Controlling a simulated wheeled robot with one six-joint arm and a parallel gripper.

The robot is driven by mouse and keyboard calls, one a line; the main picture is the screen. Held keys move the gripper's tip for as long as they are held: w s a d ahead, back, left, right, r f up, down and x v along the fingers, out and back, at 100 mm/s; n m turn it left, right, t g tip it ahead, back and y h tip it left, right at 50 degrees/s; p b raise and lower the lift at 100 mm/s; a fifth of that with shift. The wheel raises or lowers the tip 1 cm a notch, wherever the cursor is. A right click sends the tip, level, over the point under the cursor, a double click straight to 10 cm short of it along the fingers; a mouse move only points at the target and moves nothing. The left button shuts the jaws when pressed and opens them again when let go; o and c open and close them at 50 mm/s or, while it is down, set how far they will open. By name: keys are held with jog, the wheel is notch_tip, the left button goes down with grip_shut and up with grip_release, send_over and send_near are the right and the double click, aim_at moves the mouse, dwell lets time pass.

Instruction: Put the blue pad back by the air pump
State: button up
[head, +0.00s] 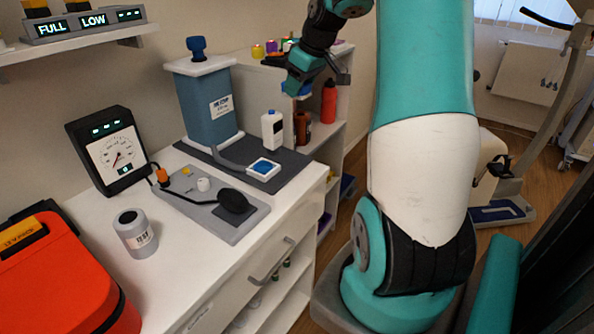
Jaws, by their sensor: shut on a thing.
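My gripper (306,82) is over the far end of the counter, by the shelf unit, pointing down. It is shut on a small blue thing (297,91), partly hidden by the fingers; it may be the blue pad. Another blue pad-like face (264,168) sits in a white square holder on the dark mat, joined by a grey arm to a tall blue unit (207,105) with a white top and blue knob. A grey board (196,200) with a black bulb and a hose to a black gauge (116,156) stands nearer. Which device is the air pump, I cannot tell for sure.
A grey can (134,234) and an orange case (62,280) are at the near left. The counter's front right is clear.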

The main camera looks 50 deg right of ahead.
aim_at(295, 161)
notch_tip(295, 161, down, 20)
jog(key=shift+r+p, duration=0.25)
jog(key=shift+p, duration=0.2)
jog(key=o, duration=0.8)
jog(key=shift+f, duration=0.1)
jog(key=shift+o, duration=0.5)
